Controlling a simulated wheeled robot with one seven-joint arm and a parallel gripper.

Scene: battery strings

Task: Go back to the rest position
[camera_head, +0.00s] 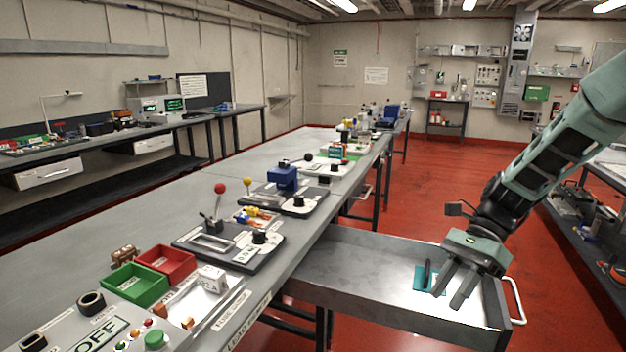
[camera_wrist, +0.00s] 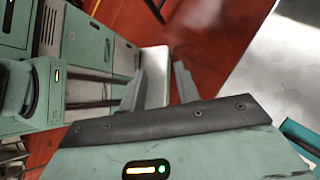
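My gripper (camera_head: 453,289) hangs at the end of my green and black arm, over the right end of an open grey metal drawer (camera_head: 355,262). Its two fingers are apart with nothing between them; they also show apart and empty in the wrist view (camera_wrist: 160,88). A small teal piece (camera_head: 420,280) lies in the drawer just left of the fingers, partly hidden by a dark upright part. A teal edge (camera_wrist: 302,138) shows at the right of the wrist view. Whether the fingers touch the drawer floor cannot be told.
The drawer juts from the long grey workbench (camera_head: 258,166), with a white handle (camera_head: 516,300) at its outer end. The bench carries a green bin (camera_head: 135,285), a red bin (camera_head: 166,263) and several devices. A shelf table (camera_head: 610,168) stands at right. Red floor (camera_head: 440,185) is open beyond.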

